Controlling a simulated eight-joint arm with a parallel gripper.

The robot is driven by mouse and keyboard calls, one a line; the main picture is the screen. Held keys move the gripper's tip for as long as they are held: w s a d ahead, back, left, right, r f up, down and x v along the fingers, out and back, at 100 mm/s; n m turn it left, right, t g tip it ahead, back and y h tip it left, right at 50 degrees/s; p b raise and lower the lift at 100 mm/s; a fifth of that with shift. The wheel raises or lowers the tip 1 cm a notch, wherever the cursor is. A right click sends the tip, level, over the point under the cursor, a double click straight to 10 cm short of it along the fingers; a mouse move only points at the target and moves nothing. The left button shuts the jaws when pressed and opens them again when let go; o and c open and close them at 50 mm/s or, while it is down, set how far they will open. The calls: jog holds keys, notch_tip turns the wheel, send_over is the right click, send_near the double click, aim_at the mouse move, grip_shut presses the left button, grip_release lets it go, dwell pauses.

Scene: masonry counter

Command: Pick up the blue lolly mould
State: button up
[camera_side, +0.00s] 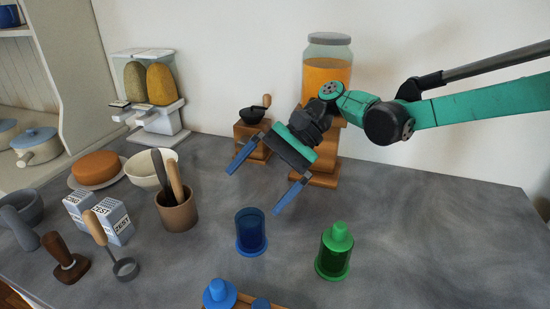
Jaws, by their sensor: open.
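A dark blue lolly mould (250,232), an open translucent cup with a wider base ring, stands upright on the grey counter. A blue piece with a knob top (219,293), perhaps its stick part, sits at the front edge of the picture by a wooden rack, partly cut off. My gripper (258,188) is open, with its blue fingers spread wide and nothing between them. It hangs tilted above the counter, above and behind the blue mould in the picture, apart from it.
A green lolly mould (333,255) with its top on stands right of the blue one. A brown crock (177,212) with utensils stands to the left. A wooden stand (318,172) bearing a juice jar (328,66) is behind. The counter's right side (440,230) is clear.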

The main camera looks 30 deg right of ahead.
aim_at(241, 231)
jog(key=a+f+g+y, duration=0.3)
jog(key=a+f+g, duration=0.1)
jog(key=g, duration=0.2)
jog(key=w+d+f+m, duration=0.1)
jog(key=d, duration=0.1)
jog(key=w+d+f+m+t, duration=0.1)
jog(key=d+f+m, duration=0.1)
jog(key=w+d+f+m+t+h, duration=0.1)
jog(key=w+f+m, duration=0.1)
jog(key=shift+w+d+f, duration=0.1)
jog(key=shift+d, duration=0.3)
jog(key=shift+a+f+t, duration=0.15)
jog(key=shift+f+t, duration=0.1)
jog(key=shift+t, duration=0.05)
jog(key=x, duration=0.5)
jog(key=shift+r, duration=0.1)
jog(key=c, duration=1.4)
